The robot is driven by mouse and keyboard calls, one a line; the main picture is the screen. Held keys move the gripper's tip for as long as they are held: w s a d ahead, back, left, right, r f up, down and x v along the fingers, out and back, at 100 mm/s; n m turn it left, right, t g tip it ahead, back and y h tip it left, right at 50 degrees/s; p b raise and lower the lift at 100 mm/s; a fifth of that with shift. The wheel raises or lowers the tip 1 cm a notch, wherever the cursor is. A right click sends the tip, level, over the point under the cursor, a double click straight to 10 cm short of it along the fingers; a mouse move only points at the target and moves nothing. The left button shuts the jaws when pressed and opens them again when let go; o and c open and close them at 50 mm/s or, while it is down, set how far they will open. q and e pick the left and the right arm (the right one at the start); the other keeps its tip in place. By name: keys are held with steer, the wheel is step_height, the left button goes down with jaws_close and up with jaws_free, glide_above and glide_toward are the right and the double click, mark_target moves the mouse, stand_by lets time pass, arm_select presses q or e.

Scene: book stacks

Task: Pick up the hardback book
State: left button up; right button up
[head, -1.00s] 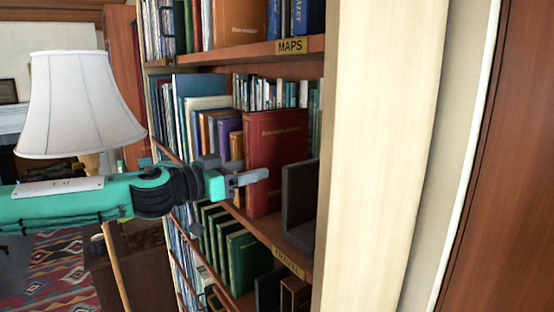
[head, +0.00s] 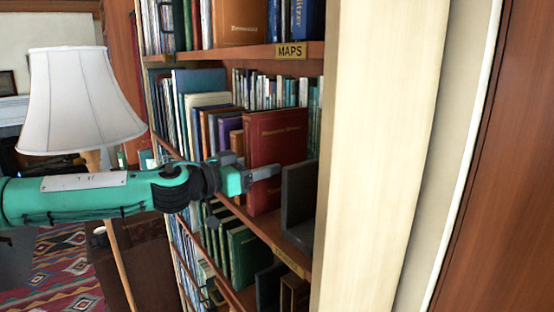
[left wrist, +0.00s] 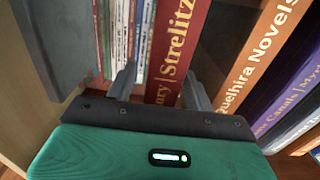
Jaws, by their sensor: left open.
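A red hardback book (head: 275,150) with gold lettering stands upright at the right end of the middle shelf in the head view. Its spine also shows in the left wrist view (left wrist: 178,50), reading "Strelitz". My left gripper (head: 265,173) is in front of the book in the head view, arm reaching in from the left. In the left wrist view the gripper's two fingers (left wrist: 158,85) are open, one on each side of the red spine. Whether a finger touches the book cannot be told. My right gripper is not in view.
A dark bookend (head: 299,200) stands just right of the red book. An orange book (left wrist: 262,55) is beside it in the left wrist view. A wide pale bookcase side (head: 375,150) is at right. A white lamp (head: 80,100) stands at left.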

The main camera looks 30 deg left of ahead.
arm_select(q)
steer(key=shift+x, duration=1.05)
steer(key=shift+r, duration=0.1)
jaws_close()
